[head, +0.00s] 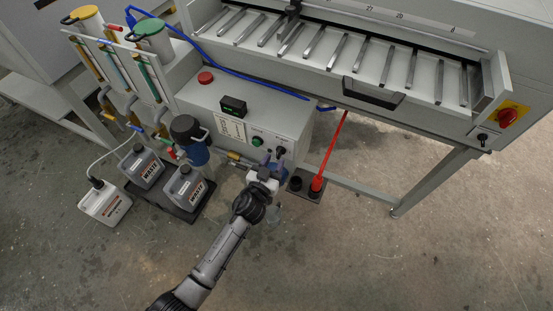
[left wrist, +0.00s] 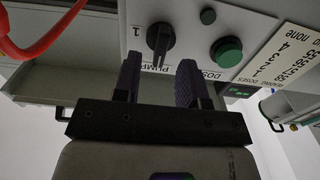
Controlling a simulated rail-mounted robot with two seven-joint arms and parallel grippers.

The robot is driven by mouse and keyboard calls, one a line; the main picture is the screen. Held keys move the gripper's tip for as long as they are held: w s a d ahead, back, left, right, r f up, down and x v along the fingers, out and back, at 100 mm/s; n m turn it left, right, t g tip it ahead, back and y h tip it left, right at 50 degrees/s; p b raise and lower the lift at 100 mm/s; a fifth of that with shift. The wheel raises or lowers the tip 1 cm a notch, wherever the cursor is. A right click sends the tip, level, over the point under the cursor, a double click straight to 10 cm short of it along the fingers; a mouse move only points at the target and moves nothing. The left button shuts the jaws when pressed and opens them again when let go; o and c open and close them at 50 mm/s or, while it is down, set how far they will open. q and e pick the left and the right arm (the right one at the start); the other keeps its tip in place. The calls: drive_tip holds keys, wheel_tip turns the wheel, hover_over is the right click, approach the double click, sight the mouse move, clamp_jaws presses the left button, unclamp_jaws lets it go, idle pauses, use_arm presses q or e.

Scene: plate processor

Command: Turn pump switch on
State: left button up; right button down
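The pump switch (left wrist: 160,42) is a black rotary knob on the grey front panel of the control box, with a partly covered "PUMP" label beside it. Its grip looks roughly vertical in the left wrist view, which shows the panel upside down. In the head view the pump switch (head: 281,151) is near the panel's right end. My left gripper (head: 268,167) is in front of the panel. In the left wrist view my left gripper (left wrist: 160,65) is open, its two purple fingers apart with nothing between them; the knob lies beyond the fingertips. My right gripper is not in view.
A green button (left wrist: 226,52) sits beside the knob. The control box (head: 225,105) carries a red button (head: 205,77). Open floor lies front right.

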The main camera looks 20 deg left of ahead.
sight(280, 153)
use_arm(q)
drive_tip(key=shift+w, duration=1.2)
drive_tip(key=shift+c, duration=0.3)
clamp_jaws()
